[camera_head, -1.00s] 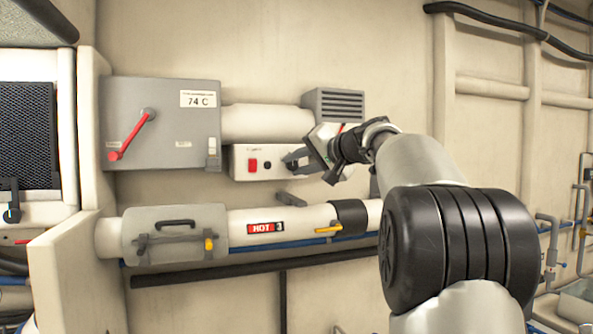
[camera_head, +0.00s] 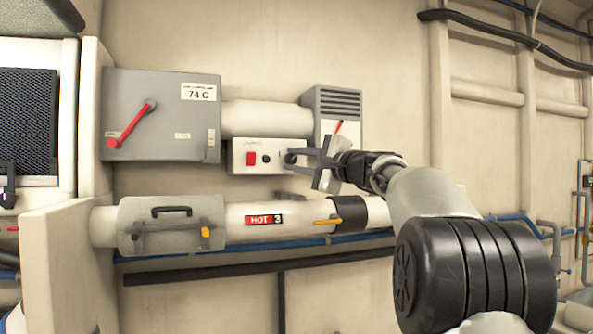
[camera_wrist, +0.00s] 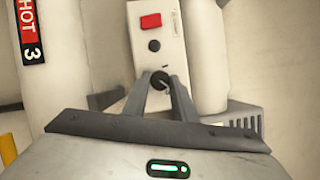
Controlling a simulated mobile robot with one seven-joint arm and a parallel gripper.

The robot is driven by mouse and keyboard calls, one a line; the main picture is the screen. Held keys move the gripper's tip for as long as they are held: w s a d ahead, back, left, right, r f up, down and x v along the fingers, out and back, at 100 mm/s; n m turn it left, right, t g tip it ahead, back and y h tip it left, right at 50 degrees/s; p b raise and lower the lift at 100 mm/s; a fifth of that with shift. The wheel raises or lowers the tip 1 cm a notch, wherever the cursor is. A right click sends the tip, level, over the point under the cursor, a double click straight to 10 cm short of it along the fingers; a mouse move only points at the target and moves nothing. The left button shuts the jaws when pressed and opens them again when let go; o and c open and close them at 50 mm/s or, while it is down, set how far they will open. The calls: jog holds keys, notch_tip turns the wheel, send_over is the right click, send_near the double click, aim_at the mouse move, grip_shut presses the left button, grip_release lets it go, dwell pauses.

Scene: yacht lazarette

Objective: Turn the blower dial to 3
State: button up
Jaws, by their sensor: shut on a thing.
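The blower dial is a small round black knob (camera_head: 289,158) at the right end of a white control panel (camera_head: 240,158). In the wrist view the dial (camera_wrist: 159,79) has a light pointer mark on its face. My gripper (camera_head: 298,159) reaches in from the right, and its two grey fingers are shut on the dial, one on each side. In the wrist view the fingertips (camera_wrist: 161,84) touch the dial's sides. The dial's scale numbers are too small to read.
The panel has a red switch (camera_head: 251,159) and a small black button (camera_head: 266,157). A grey box (camera_head: 165,135) with a red lever and a "74 C" label is at left. A vented grey box (camera_head: 338,101) is above my gripper. A "HOT 3" pipe (camera_head: 240,232) runs below.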

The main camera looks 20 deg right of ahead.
jog(key=shift+f+m+t+b, duration=0.2)
jog(key=shift+m+t+b, duration=0.4)
jog(key=shift+m+b, duration=0.6)
jog(key=shift+m+h, duration=0.3)
jog(key=shift+m, duration=0.2)
jog(key=o, duration=1)
jog(key=shift+o, duration=0.2)
jog(key=b+v, duration=0.3)
jog(key=v, duration=1.4)
jog(key=shift+s, duration=0.2)
jog(key=shift+f, duration=0.1)
